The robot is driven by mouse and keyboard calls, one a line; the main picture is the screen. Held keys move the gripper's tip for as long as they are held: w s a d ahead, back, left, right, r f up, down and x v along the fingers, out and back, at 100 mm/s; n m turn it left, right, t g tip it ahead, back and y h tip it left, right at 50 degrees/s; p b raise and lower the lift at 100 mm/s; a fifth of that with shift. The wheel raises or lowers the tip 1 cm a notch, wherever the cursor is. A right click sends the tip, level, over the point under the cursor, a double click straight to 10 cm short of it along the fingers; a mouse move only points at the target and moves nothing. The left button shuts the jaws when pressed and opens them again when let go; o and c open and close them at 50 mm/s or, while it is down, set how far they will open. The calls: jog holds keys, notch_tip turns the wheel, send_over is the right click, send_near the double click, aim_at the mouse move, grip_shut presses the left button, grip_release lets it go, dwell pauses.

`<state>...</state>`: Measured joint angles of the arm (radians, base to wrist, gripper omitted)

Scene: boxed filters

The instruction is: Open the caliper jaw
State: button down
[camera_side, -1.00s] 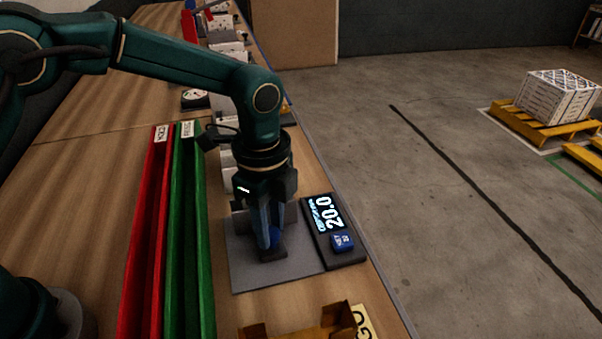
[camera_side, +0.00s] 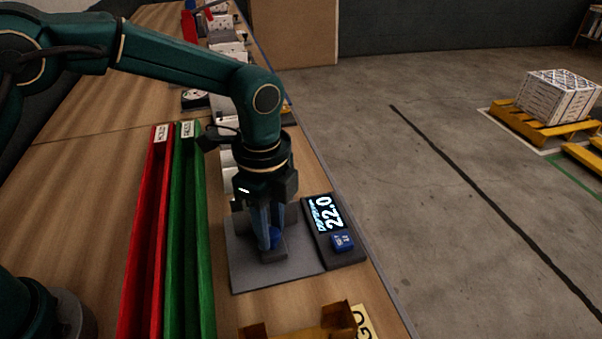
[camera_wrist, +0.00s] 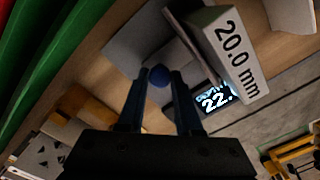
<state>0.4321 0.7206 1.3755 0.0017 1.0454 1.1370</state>
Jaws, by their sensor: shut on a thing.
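The caliper sits on a grey base plate (camera_side: 242,271) on the bench. Its sliding jaw carries a blue knob (camera_side: 276,237), and the knob also shows in the wrist view (camera_wrist: 159,77). My gripper (camera_side: 270,240) points down over the plate, its two fingers shut on the blue knob. A display (camera_side: 328,215) beside the plate reads 22.0, and it is partly cut off in the wrist view (camera_wrist: 214,98). A block marked 20.0 mm (camera_wrist: 233,50) stands by the caliper in the wrist view. My gripper hides part of the jaws in the side view.
A red channel (camera_side: 143,245) and a green channel (camera_side: 187,245) run along the bench left of the plate. Boxed filters on a yellow pallet (camera_side: 552,119) stand on the floor at the right.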

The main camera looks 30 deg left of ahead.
jog(key=shift+s+d+r, duration=0.1)
jog(key=shift+s+d, duration=0.95)
jog(key=shift+d, duration=0.05)
jog(key=c, duration=0.6)
grip_release()
jog(key=shift+r, duration=2.55)
